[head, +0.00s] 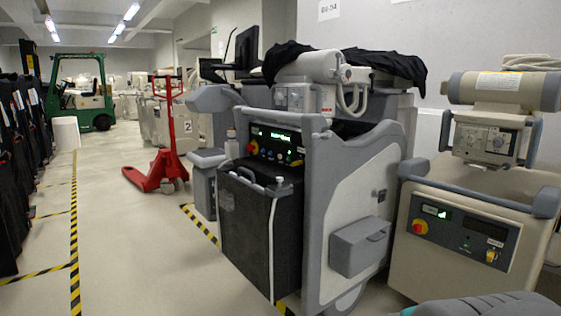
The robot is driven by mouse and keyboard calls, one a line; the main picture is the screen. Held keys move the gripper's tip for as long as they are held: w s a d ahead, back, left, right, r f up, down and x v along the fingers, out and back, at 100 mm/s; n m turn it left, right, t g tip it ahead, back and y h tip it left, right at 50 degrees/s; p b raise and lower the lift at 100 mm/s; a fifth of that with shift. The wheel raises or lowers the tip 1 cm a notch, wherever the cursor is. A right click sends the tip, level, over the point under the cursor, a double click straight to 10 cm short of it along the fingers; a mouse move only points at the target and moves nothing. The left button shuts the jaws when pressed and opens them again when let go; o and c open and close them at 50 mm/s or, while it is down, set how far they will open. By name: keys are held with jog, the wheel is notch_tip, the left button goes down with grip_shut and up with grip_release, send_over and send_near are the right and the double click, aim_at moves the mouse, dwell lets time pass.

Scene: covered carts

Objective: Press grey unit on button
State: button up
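The grey unit (372,190) is a large wheeled cart in the middle of the head view, draped with dark cloth on top and with a black cover over its front. Its control panel (268,159) faces left, with a lit green display (280,138), a red knob (251,148) and several small controls. Which control is the on button is too small to tell. My gripper is not in view.
A beige cart (400,270) with its own panel and red knob (420,227) stands close on the right. A red pallet jack (160,165) and green forklift (100,105) are further back. Dark covered things (15,150) line the left. The floor between (130,240) is clear.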

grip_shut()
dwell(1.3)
